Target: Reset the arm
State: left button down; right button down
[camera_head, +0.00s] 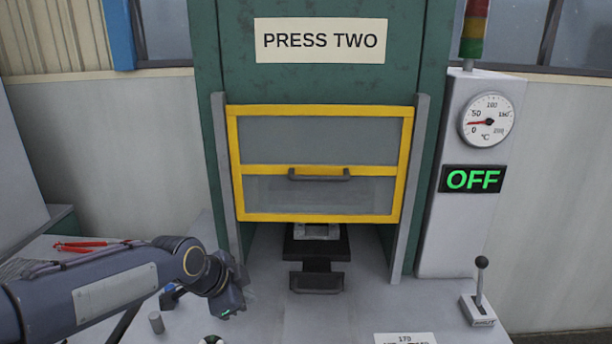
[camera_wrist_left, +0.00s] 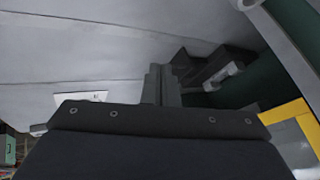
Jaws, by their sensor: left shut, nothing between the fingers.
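My left arm reaches in from the left in the head view, over the bench in front of the green press (camera_head: 205,60). Its wrist is bent down, and the fingertips are hard to make out there. In the left wrist view, the left gripper (camera_wrist_left: 160,82) is shut and empty, with its two fingers together. It is apart from the black slide (camera_head: 317,268) under the press, which also shows in the wrist view (camera_wrist_left: 205,67). My right gripper is in neither view.
The yellow-framed guard (camera_head: 320,171) hangs above the slide with a gap below. A control panel (camera_head: 456,235) reads OFF, and a lever (camera_head: 480,290) stands at right. Red-handled pliers (camera_head: 80,245) and a small grey cylinder (camera_head: 156,322) lie left. A printed card (camera_head: 405,339) is in front.

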pick_arm(q)
jog(key=s+a+r+n+y+p, duration=0.1)
jog(key=s+a+n, duration=0.25)
jog(key=s, duration=0.35)
jog(key=s+a+r+n, duration=0.25)
jog(key=s+n, duration=0.25)
jog(key=s, duration=0.3)
jog(key=s+a+f+n, duration=0.1)
jog(key=s+f+n, duration=0.3)
jog(key=s+n, duration=0.3)
jog(key=s+p, duration=0.1)
jog(key=s, duration=0.3)
jog(key=shift+s+n+h, duration=0.2)
jog(key=shift+n+h, duration=0.1)
jog(key=shift+n, duration=0.05)
jog(key=shift+f, duration=0.1)
